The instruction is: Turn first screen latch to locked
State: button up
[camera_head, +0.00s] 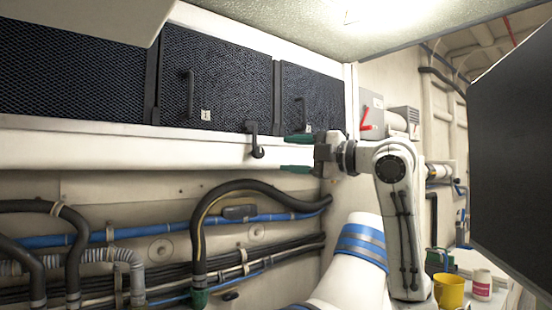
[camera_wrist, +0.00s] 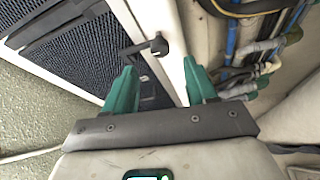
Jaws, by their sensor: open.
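The dark mesh screen labelled 1 (camera_head: 228,80) is set in the white frame, with an upright black handle. A black latch (camera_head: 256,145) sits at its lower right corner, its knob over the white ledge. My gripper (camera_head: 288,154) has green fingers, apart and empty, pointing left at the latch from a short way to its right. In the wrist view the latch (camera_wrist: 157,46) lies just beyond and between the open fingertips (camera_wrist: 161,62), its bar reaching left towards the mesh. I see no contact. I cannot tell the latch's locked position from its markings.
Another mesh screen (camera_head: 306,95) with a handle is to the right, partly behind my gripper. Blue pipes and black hoses (camera_head: 195,235) run below the ledge. A large dark panel (camera_head: 512,165) stands at right. A yellow mug (camera_head: 448,291) and white cup (camera_head: 482,285) are lower right.

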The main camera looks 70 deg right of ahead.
jog(key=s, duration=0.4)
jog(key=shift+a+f, duration=0.1)
jog(key=shift+a, duration=0.2)
jog(key=shift+w, duration=0.1)
